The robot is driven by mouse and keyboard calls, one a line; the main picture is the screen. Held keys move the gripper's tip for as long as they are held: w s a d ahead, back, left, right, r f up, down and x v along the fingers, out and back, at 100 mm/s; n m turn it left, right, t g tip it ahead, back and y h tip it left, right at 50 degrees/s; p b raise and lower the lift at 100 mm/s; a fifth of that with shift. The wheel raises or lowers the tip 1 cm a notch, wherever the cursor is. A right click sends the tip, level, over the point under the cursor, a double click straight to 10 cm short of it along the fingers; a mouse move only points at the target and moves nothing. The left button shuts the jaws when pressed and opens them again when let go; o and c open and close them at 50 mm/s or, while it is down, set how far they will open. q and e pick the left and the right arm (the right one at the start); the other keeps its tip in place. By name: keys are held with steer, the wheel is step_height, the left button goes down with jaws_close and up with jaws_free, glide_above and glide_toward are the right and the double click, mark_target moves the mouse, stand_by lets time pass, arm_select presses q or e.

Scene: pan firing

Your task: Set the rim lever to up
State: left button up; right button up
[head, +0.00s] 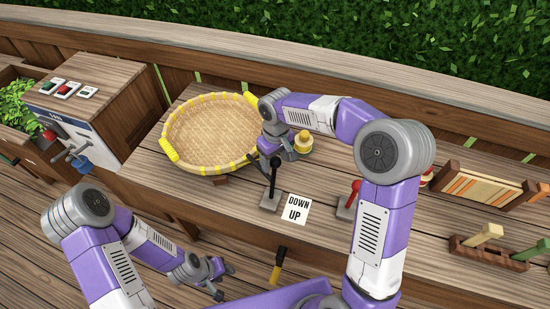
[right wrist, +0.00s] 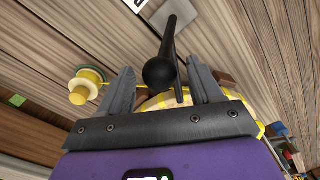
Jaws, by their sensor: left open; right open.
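A black lever (head: 272,182) with a round knob stands on a grey base on the wooden bench, left of a white card (head: 296,208) reading DOWN above UP. It stands nearly upright in the head view. My right gripper (head: 270,156) is open at the lever's top. In the right wrist view the lever's black knob (right wrist: 158,73) shows between the two spread fingers of my right gripper (right wrist: 160,80), apparently not clamped. My left gripper (head: 225,280) is open and empty, low in front of the bench.
A yellow-rimmed woven pan (head: 168,152) sits just left of the lever. A red lever (head: 353,194) stands right of the card, close to my right arm. A yellow spool-like thing (head: 303,143) stands behind. Wooden racks (head: 490,247) are at the right.

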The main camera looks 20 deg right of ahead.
jaws_close()
arm_select(q)
steer(key=shift+f, duration=0.1)
